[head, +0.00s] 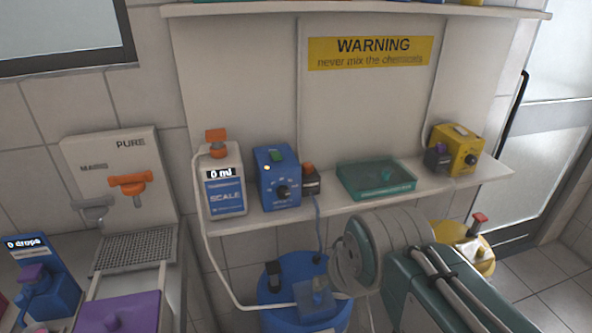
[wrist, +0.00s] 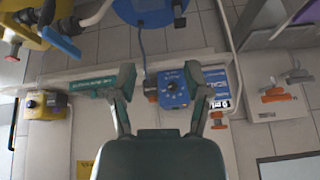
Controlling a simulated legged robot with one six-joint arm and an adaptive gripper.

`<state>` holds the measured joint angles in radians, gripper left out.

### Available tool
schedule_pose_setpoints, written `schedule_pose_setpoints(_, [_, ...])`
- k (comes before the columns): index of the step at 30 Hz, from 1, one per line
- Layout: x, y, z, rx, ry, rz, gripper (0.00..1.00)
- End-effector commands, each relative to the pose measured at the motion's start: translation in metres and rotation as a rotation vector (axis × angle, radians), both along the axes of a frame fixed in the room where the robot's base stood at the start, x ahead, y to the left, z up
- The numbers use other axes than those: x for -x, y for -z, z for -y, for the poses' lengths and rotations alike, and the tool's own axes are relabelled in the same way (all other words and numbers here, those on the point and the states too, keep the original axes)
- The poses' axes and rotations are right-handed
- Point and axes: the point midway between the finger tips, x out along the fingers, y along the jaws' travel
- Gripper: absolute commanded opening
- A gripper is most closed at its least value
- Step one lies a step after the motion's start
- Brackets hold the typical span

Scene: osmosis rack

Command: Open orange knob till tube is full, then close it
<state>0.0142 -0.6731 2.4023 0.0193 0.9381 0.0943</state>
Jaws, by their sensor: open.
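The orange knob (head: 131,183) sits on the wall panel marked PURE at left; it also shows in the wrist view (wrist: 276,95). A grey knob (head: 92,207) is beside it. A white SCALE bottle (head: 224,182) reading 0 ml has an orange cap-like part (head: 216,135) on top. A pale tube (head: 206,250) runs down from near the bottle to the blue barrel; its fill cannot be told. My gripper (wrist: 158,82) is open and empty in the wrist view, its fingers in front of the shelf area. In the head view its fingertips cannot be made out.
A blue dial box (head: 278,178), a teal tray (head: 376,181) and a yellow box (head: 458,150) stand on the shelf. A blue barrel (head: 283,282) and a yellow container (head: 470,255) are below. A purple-topped container (head: 118,312) is at lower left.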

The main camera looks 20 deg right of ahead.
Motion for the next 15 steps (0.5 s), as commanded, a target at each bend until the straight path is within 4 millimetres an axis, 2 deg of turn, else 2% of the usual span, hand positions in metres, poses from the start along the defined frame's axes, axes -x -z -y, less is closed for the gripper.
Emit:
schedule_pose_setpoints(6, [-0.048,-0.04,0.004,-0.125,0.209,-0.041,0.62])
schedule_pose_setpoints(15, [-0.115,-0.08,0.012,-0.29,0.492,-0.101,0.62])
